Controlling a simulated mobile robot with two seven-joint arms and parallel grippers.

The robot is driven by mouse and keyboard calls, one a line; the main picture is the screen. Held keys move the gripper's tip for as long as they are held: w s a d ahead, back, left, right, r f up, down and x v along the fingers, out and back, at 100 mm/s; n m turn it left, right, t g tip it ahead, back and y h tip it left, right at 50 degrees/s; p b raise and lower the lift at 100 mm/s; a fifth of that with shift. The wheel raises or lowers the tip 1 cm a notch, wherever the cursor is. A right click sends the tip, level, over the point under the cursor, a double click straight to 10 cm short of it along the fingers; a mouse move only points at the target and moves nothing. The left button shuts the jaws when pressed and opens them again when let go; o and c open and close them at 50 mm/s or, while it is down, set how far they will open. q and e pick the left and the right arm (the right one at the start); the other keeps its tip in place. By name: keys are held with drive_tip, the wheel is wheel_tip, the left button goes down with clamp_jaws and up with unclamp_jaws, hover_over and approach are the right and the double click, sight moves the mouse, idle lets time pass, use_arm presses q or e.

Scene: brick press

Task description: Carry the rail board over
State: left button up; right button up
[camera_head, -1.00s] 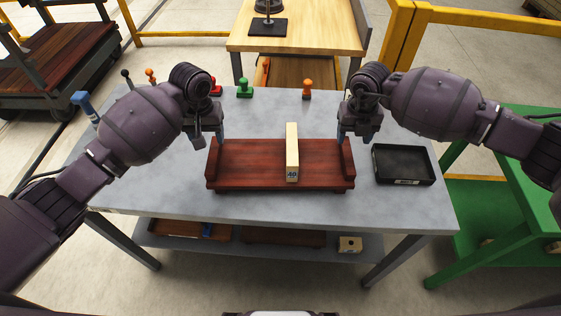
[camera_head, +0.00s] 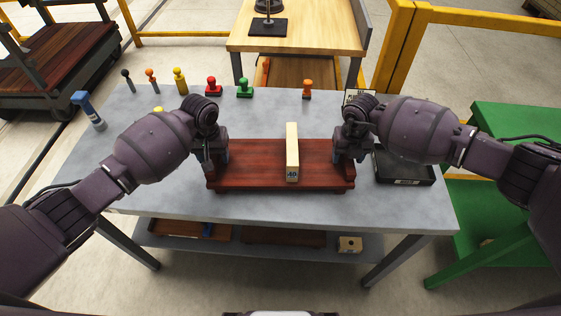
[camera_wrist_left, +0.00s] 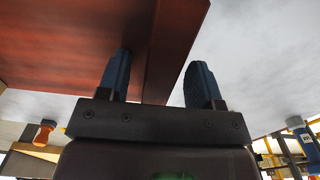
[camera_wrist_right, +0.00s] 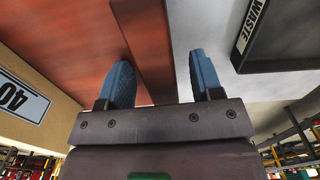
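The rail board (camera_head: 247,176) is a dark red wooden board with a raised rail along each short end. It lies on the grey table, and a pale wooden block marked 40 (camera_head: 292,155) lies across it, right of its middle. My left gripper (camera_head: 216,160) is at the board's left end. In the left wrist view the two blue fingers (camera_wrist_left: 160,82) are apart, one on each side of the left rail (camera_wrist_left: 172,50). My right gripper (camera_head: 349,156) is at the right end, its fingers (camera_wrist_right: 164,82) apart on both sides of the right rail (camera_wrist_right: 150,45).
A black tray (camera_head: 405,181), labelled WASTE in the right wrist view (camera_wrist_right: 285,66), sits close to the board's right end. Red (camera_head: 213,87), green (camera_head: 245,88) and orange (camera_head: 307,88) stamp-like pieces stand along the table's back. The table front is clear.

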use_arm(q)
clamp_jaws()
use_arm(e)
clamp_jaws()
use_arm(q)
drive_tip(key=shift+w+r, duration=0.1)
drive_tip(key=shift+r, duration=0.1)
use_arm(e)
drive_tip(key=shift+w+r, duration=0.1)
drive_tip(key=shift+r, duration=0.1)
